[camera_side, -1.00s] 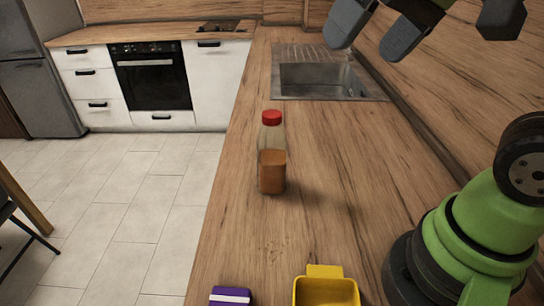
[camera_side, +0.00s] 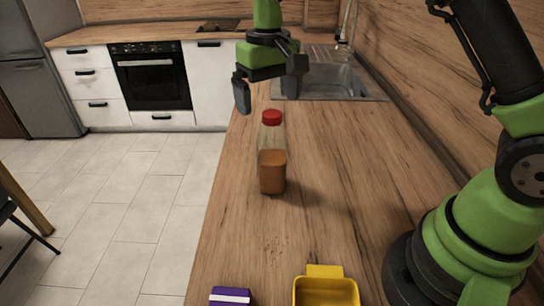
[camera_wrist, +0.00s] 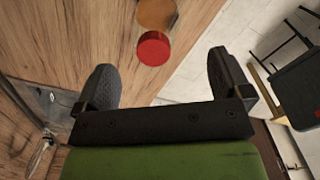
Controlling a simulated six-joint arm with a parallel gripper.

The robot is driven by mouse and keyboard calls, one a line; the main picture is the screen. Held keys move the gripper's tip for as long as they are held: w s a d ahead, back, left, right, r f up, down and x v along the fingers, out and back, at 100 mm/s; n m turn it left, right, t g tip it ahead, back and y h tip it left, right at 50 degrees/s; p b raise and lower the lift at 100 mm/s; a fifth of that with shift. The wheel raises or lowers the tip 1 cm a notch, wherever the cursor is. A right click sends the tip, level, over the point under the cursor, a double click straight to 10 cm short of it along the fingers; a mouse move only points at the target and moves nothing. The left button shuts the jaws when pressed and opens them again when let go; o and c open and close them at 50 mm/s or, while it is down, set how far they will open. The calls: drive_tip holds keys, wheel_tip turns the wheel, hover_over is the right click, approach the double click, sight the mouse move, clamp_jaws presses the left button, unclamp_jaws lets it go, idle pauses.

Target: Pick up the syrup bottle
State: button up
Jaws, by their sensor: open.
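The syrup bottle (camera_side: 272,165) is clear with a red cap and amber-brown syrup in its lower part. It stands upright on the wooden counter near the left edge. In the wrist view its red cap (camera_wrist: 153,48) shows from above, beyond the fingertips and between their lines. My gripper (camera_side: 268,104) is open and empty, with its fingers pointing down. In the side view it appears above and behind the bottle, apart from it. Both fingers also show in the wrist view (camera_wrist: 168,68), spread wide.
A yellow container (camera_side: 326,291) and a purple-and-white item (camera_side: 231,297) sit at the counter's near end. A sink (camera_side: 335,82) is set in behind the bottle. The counter (camera_side: 320,220) around the bottle is clear; its left edge drops to the tiled floor.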

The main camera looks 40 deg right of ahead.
sight(272, 113)
drive_tip(key=f, duration=0.6)
drive_tip(key=shift+d+f, duration=0.2)
drive_tip(key=shift+d, duration=0.2)
drive_tip(key=shift+r, duration=0.1)
drive_tip(key=c, duration=1.7)
